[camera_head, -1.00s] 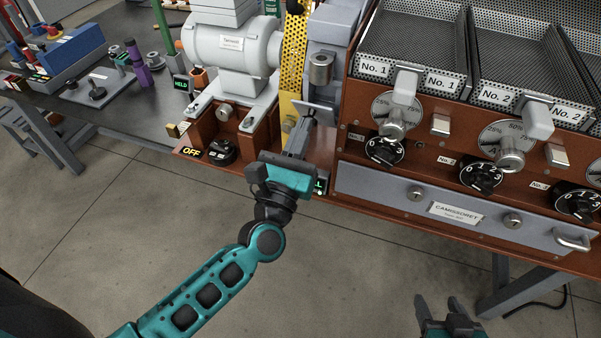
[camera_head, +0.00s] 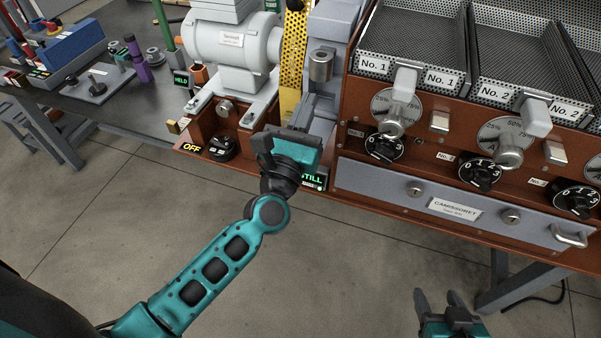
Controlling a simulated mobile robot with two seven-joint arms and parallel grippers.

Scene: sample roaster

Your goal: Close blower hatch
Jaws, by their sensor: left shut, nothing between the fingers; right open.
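The grey blower housing (camera_head: 334,30) stands between the yellow perforated guard and the roaster trays, with a round metal cylinder (camera_head: 321,64) on its front. My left gripper (camera_head: 307,101) is shut and empty, its fingers pointing up at the lower front of this housing, below the cylinder. Gripper and fingers hide most of that spot. I cannot make out the hatch plate there, nor whether the fingertips touch anything. My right gripper (camera_head: 438,298) is open and empty, low over the floor in front of the bench.
A grey motor (camera_head: 232,45) and the yellow guard (camera_head: 293,50) stand left of the housing. A black knob (camera_head: 221,148) marked OFF and a green STILL display (camera_head: 312,180) sit on the brown front. Dials and a grey drawer front (camera_head: 380,180) lie to the right.

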